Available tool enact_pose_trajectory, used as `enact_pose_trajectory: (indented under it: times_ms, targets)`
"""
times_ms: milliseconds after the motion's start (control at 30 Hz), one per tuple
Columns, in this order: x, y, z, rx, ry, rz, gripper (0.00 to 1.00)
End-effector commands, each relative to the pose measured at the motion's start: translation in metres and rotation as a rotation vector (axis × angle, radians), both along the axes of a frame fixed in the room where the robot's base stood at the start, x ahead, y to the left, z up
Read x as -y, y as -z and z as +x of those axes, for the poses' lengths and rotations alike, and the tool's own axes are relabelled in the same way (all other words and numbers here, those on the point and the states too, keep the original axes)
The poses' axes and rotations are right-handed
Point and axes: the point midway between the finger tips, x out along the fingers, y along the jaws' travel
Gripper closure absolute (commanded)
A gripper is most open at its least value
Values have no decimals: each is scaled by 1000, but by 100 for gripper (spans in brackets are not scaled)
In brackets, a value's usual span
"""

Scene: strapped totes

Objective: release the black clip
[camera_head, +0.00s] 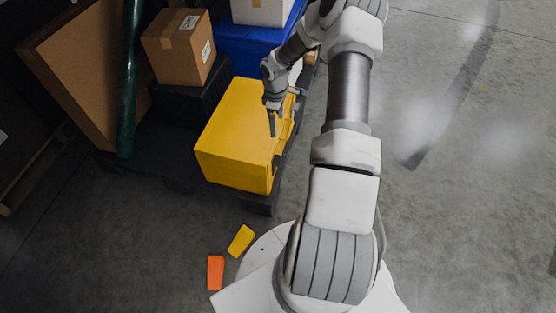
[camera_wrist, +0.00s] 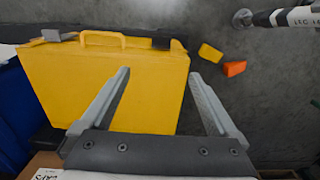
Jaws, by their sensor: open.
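A yellow case (camera_head: 232,130) lies on a dark platform in the head view. It fills the left and middle of the wrist view (camera_wrist: 100,90), with a yellow handle (camera_wrist: 103,38) along its far edge. A black clip (camera_wrist: 161,43) sits on that edge right of the handle, and a grey clip (camera_wrist: 52,35) sits left of it. My gripper (camera_head: 272,122) is over the case's right side. In the wrist view my gripper (camera_wrist: 160,75) is open and empty, its fingers short of the black clip in the picture.
A blue tote (camera_head: 240,48), a cardboard box (camera_head: 170,50) and a dark green roll (camera_head: 128,80) stand behind and left of the case. A yellow block (camera_head: 240,241) and an orange block (camera_head: 215,272) lie on the floor. The floor at right is clear.

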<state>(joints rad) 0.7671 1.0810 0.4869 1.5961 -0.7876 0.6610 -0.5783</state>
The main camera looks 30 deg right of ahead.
Motion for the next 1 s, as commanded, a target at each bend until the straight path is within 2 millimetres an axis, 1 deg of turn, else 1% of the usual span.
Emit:
enact_pose_trajectory:
  times_ms: [33, 100, 267, 367, 467, 800, 1000]
  targets:
    - [1, 15, -1, -1, -1, 13, 5]
    - [2, 25, -2, 1, -4, 22, 5]
    - [3, 39, -3, 0, -10, 30, 5]
    - [3, 51, -3, -1, -9, 30, 5]
    - [3, 71, -3, -2, -10, 31, 5]
    - [3, 146, -3, -2, -8, 31, 5]
    - [3, 183, -3, 0, -9, 30, 5]
